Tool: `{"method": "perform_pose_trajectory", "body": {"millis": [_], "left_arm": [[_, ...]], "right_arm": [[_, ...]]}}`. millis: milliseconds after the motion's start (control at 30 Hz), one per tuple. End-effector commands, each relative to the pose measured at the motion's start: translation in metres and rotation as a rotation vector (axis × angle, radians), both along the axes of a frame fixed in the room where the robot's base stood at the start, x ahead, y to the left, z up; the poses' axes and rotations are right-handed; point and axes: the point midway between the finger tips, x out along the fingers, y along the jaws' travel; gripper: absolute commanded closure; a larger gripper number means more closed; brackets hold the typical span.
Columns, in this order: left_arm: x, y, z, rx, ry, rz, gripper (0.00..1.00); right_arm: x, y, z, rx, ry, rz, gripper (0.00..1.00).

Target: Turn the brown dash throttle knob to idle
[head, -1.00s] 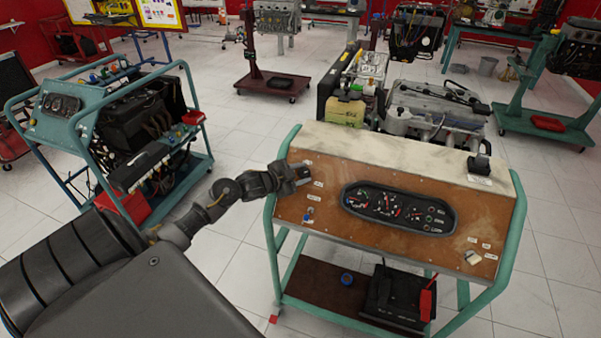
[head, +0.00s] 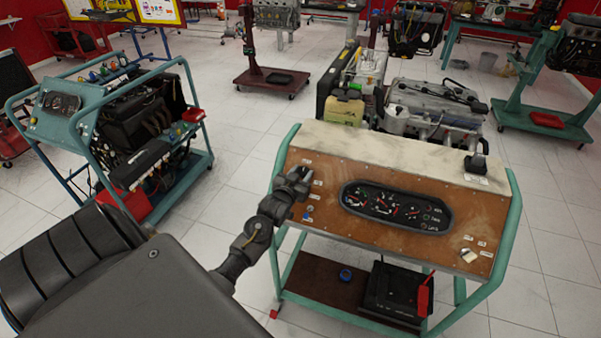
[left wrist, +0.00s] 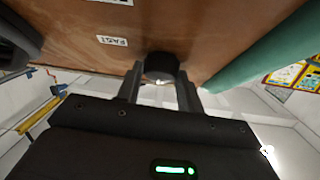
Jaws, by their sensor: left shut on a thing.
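The brown wooden dash panel (head: 330,220) faces me on a green-framed trainer. My left gripper (head: 302,176) is at the panel's upper left, beside small white labels. In the left wrist view, my gripper's two fingers (left wrist: 160,80) are closed on a dark round knob (left wrist: 163,66) that stands out from the panel. A label near it reads "FAST" (left wrist: 112,41). In the head view the gripper hides the knob, and its pointing direction cannot be told. My right gripper is not in view.
A gauge cluster (head: 396,207) sits mid-panel, right of the gripper. The green frame tube (head: 283,160) runs close along the panel's left edge. A battery (head: 396,292) stands on the lower shelf.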

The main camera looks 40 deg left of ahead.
Motion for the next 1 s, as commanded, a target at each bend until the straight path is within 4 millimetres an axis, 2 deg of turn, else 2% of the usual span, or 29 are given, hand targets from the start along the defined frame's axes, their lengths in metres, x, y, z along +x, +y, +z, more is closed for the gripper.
{"method": "perform_pose_trajectory", "body": {"millis": [300, 800, 833, 1000], "left_arm": [[-0.0002, -0.0009, -0.0014, -0.075, -0.023, 0.071, 0.86], [-0.0002, -0.0005, -0.0013, -0.087, -0.027, 0.082, 0.86], [-0.0002, -0.0005, -0.0013, -0.087, -0.027, 0.082, 0.62], [-0.0001, -0.0004, -0.0007, -0.086, -0.029, 0.082, 0.42]], "right_arm": [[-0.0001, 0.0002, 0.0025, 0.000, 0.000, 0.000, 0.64], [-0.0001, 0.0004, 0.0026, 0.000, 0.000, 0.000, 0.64], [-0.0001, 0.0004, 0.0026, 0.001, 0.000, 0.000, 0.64], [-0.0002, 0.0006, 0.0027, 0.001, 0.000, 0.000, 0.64]]}}
